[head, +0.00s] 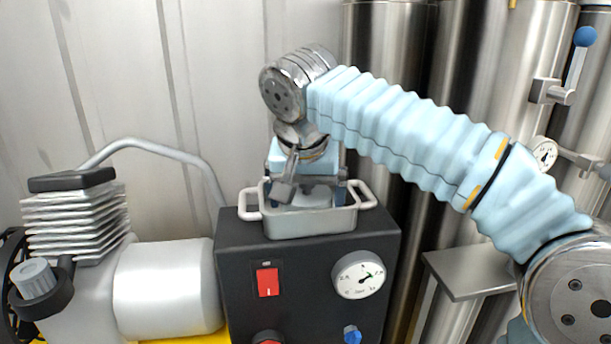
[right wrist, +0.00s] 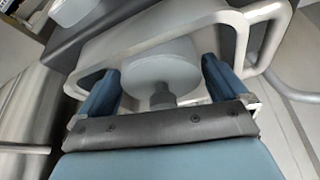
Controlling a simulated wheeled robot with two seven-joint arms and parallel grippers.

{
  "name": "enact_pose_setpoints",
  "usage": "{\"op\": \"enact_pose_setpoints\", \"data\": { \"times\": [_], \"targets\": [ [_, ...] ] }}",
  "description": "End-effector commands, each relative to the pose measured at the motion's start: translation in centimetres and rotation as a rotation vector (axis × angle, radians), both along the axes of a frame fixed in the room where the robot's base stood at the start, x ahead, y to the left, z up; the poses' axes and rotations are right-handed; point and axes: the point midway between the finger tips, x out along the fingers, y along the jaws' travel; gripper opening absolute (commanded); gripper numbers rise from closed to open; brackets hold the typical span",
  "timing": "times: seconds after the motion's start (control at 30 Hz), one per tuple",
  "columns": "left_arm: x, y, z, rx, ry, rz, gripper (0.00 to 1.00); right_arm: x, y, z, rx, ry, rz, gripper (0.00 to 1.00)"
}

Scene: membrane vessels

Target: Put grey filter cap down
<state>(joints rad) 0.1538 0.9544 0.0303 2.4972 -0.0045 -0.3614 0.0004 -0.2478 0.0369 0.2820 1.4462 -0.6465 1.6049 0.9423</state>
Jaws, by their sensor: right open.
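The grey filter cap (right wrist: 160,66), a round disc with a short stem, lies in a light grey tray (right wrist: 100,52) in the right wrist view. The tray, with two loop handles, stands on a black control box in the head view (head: 312,226). My right gripper (head: 312,194) reaches down into the tray. In the right wrist view, its two blue fingers (right wrist: 160,78) are open on either side of the cap, with gaps visible. In the head view the cap is mostly hidden by the gripper and tray wall. My left gripper is not in view.
The black control box (head: 310,276) carries a red switch (head: 267,282) and a gauge (head: 358,275). A finned compressor (head: 75,222) with a white cylinder stands left. Tall steel vessels (head: 395,100) stand behind right. A small metal shelf (head: 470,270) is at right.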

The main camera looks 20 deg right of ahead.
Motion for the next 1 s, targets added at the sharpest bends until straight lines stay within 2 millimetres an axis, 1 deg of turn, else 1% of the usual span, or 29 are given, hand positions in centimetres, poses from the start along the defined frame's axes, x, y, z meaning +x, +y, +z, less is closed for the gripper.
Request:
{"op": "enact_pose_setpoints", "data": {
  "times": [0.3,0.43,0.63,1.0],
  "targets": [
    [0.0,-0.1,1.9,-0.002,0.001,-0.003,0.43,-2.2,1.4,6.7,0.002,-0.002,0.002,1.0],
    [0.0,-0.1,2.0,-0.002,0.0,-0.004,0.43,-3.1,1.9,8.8,0.002,-0.003,0.002,1.0],
    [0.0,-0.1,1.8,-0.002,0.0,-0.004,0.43,-3.7,2.2,10.4,-0.001,0.0,0.002,1.0],
    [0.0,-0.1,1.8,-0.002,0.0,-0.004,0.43,-3.8,2.2,10.6,0.0,0.0,0.001,1.0]
  ]
}}
